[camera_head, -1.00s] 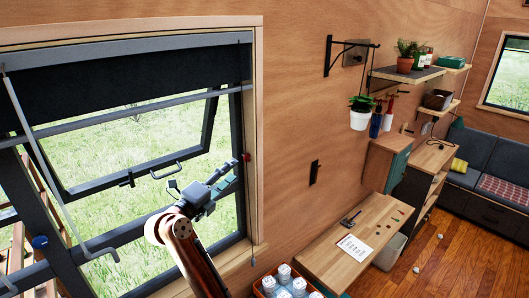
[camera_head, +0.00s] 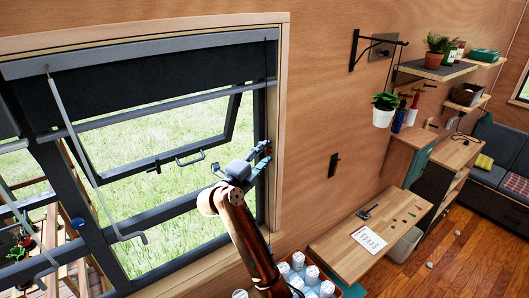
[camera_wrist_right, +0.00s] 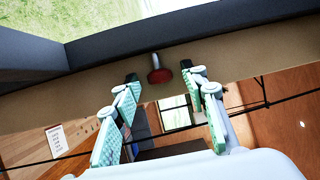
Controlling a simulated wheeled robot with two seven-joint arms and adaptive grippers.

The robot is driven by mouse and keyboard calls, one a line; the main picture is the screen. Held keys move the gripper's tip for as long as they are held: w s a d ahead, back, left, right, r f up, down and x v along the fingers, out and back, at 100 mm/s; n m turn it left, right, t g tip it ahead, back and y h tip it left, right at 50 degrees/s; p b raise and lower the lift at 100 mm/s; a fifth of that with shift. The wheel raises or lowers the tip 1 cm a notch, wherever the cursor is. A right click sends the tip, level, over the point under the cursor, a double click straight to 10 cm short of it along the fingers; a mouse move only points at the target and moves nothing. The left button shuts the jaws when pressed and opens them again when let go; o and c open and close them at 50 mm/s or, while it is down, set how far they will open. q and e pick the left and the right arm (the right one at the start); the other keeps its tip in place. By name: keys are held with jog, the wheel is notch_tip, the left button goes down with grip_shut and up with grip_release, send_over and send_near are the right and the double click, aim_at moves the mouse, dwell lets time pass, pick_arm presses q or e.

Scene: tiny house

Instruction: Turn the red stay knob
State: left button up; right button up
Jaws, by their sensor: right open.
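The red stay knob (camera_wrist_right: 159,75) shows in the right wrist view as a small red disc on a dark stem at the window frame. It lies between and slightly beyond the tips of my right gripper (camera_wrist_right: 160,90), whose green-padded fingers stand apart on either side. No finger visibly touches it. In the head view the red knob (camera_head: 268,150) sits on the right side of the open window's frame, with my right gripper (camera_head: 258,157) close up to it and partly covering it. My left gripper is not in view.
The tilted window sash (camera_head: 165,160) with its handle (camera_head: 189,158) stands left of my right arm. A blue knob (camera_head: 77,223) is on the left frame post. A wooden desk (camera_head: 345,262) and a crate of white-capped containers (camera_head: 310,275) are below right.

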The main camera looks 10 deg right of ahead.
jog(key=shift+d, duration=0.1)
jog(key=shift+c, duration=0.3)
grip_shut()
jog(key=shift+f+n+t+h+b, duration=0.35)
jog(key=shift+n+t+h+b, duration=0.35)
jog(key=shift+t+h+b, duration=0.25)
jog(key=shift+o, duration=0.3)
grip_release()
